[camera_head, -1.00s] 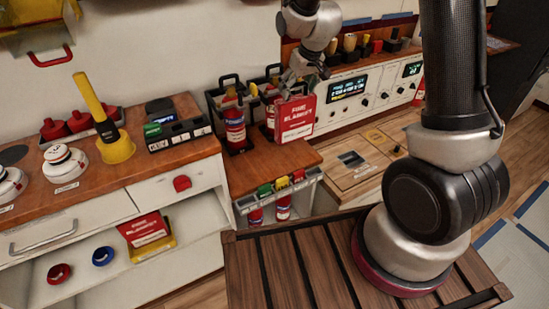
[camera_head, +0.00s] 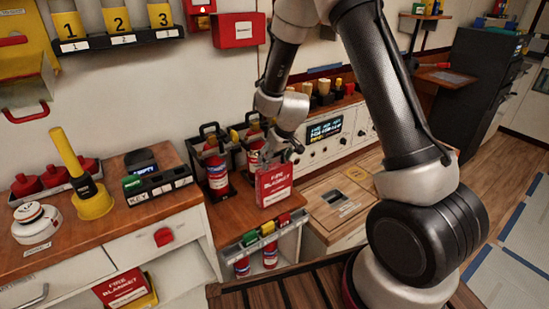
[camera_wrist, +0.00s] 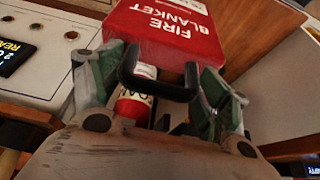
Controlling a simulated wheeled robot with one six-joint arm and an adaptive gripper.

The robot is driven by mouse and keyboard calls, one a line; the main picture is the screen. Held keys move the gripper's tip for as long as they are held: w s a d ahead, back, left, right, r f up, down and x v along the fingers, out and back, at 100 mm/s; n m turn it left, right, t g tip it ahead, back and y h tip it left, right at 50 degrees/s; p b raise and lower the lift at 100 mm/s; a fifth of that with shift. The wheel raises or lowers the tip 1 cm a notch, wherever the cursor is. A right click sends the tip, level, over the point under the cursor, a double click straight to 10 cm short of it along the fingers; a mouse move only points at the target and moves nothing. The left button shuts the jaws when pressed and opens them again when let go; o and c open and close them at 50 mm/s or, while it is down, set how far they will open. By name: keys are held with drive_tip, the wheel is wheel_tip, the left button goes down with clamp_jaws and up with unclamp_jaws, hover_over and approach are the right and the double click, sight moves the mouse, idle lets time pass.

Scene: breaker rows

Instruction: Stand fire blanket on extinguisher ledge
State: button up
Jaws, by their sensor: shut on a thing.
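The fire blanket (camera_head: 274,186) is a red box with white lettering and a black handle. It is upright at the front right of the wooden extinguisher ledge (camera_head: 232,216); I cannot tell whether its base touches the wood. My gripper (camera_head: 270,156) is above it, shut on its handle. In the wrist view, the gripper (camera_wrist: 155,72) has a finger on each side of the black handle, and the blanket's red face (camera_wrist: 170,32) lies beyond. The fingers' exact contact is partly hidden.
Red extinguishers (camera_head: 216,170) in black holders stand at the back of the ledge, close to the blanket. Small coloured blocks (camera_head: 267,228) line its front. A counter with a key rack (camera_head: 158,187) is to the left, and a control panel (camera_head: 325,128) is behind right.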

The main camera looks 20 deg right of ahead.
drive_tip(key=o, duration=2)
drive_tip(key=shift+f, duration=0.1)
drive_tip(key=shift+c, duration=0.2)
drive_tip(key=s+d+r+m, duration=0.1)
drive_tip(key=s+d+r, duration=0.3)
drive_tip(key=s+r, duration=0.6)
drive_tip(key=s+d+r, duration=0.4)
drive_tip(key=s+r, duration=0.1)
drive_tip(key=r, duration=0.9)
drive_tip(key=s+d+r+m, duration=0.1)
drive_tip(key=s+d+r, duration=0.1)
drive_tip(key=s, duration=0.7)
drive_tip(key=s+d+r+m+h, duration=0.1)
drive_tip(key=s+d+r, duration=0.2)
drive_tip(key=s, duration=0.6)
drive_tip(key=shift+s+d+m, duration=0.25)
drive_tip(key=shift+s+m, duration=0.05)
drive_tip(key=shift+s, duration=0.05)
drive_tip(key=shift+r, duration=0.1)
